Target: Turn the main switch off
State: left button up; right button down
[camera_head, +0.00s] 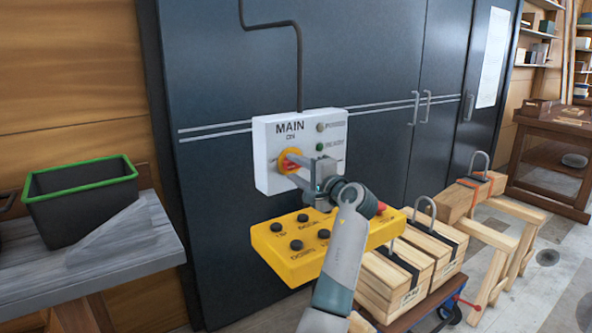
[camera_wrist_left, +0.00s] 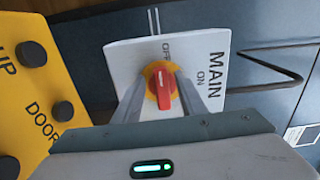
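The main switch is a white box (camera_head: 262,180) on the dark cabinet front, with a red knob on a yellow disc (camera_head: 287,161). In the left wrist view the red knob (camera_wrist_left: 163,88) lies lengthwise in line with the OFF mark (camera_wrist_left: 167,48); the ON mark (camera_wrist_left: 201,78) is off to its side. My left gripper (camera_head: 296,170) is at the switch. In the left wrist view its two fingers (camera_wrist_left: 161,92) stand apart, one either side of the knob, with narrow gaps showing. Whether they touch the disc cannot be told. My right gripper is not in view.
A yellow button panel (camera_head: 297,262) sticks out just below the switch. A grey bin (camera_head: 82,203) stands on a bench at left. Wooden blocks with metal handles (camera_head: 425,250) and a trestle (camera_head: 500,240) stand at right. Open floor lies at far right.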

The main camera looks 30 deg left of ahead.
aim_at(293, 167)
pick_arm(q)
jog(key=shift+d, duration=0.15)
